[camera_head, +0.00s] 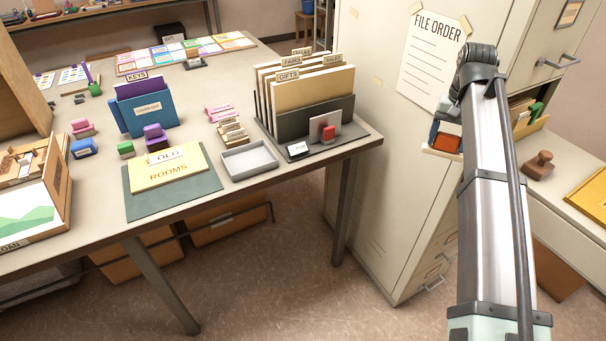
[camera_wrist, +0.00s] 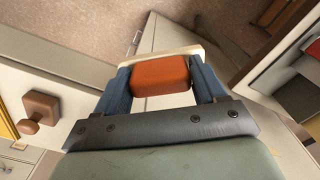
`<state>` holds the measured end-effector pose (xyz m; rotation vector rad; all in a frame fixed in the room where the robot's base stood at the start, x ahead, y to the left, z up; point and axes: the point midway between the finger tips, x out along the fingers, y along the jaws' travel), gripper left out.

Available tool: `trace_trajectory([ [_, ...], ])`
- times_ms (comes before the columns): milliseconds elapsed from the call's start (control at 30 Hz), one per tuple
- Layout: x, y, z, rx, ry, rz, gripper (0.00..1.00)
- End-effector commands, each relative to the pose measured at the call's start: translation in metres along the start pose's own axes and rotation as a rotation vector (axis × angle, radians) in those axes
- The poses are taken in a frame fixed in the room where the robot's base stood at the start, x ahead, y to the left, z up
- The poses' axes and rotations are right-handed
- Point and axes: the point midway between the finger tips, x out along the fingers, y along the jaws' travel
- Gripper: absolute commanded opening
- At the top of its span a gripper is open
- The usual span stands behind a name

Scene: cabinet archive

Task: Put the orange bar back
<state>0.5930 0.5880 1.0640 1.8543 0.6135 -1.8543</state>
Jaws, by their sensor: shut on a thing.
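The orange bar (camera_wrist: 162,76) is between the two blue fingers of my gripper (camera_wrist: 160,84) in the wrist view. The fingers touch it on both sides, and a pale strip (camera_wrist: 160,53) runs along its far edge. In the head view the orange bar (camera_head: 446,142) shows small, left of my arm and in front of the cream cabinet. My gripper (camera_head: 447,132) is partly hidden there by my own arm. The bar is held up off any surface as far as I can tell.
A cream cabinet (camera_head: 385,190) with a FILE ORDER sheet (camera_head: 431,60) stands behind my gripper. A brown stamp (camera_head: 539,165) sits on a pale surface at right. The table (camera_head: 290,185) at left holds a file rack (camera_head: 330,130), a grey tray (camera_head: 249,160) and folders.

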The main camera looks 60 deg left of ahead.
Motion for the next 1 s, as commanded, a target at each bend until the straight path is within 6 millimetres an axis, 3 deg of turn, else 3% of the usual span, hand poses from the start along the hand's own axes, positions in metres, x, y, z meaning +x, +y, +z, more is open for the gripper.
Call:
trace_trajectory([
  [33, 0.000, -0.021, 0.000, -0.029, 0.000, 0.000, 0.42],
  [467, 0.005, -0.186, 0.025, -0.260, 0.000, 0.000, 0.42],
  [767, 0.009, -0.300, 0.064, -0.421, 0.000, 0.000, 0.42],
  [1000, 0.012, -0.388, 0.108, -0.551, 0.000, 0.000, 0.42],
])
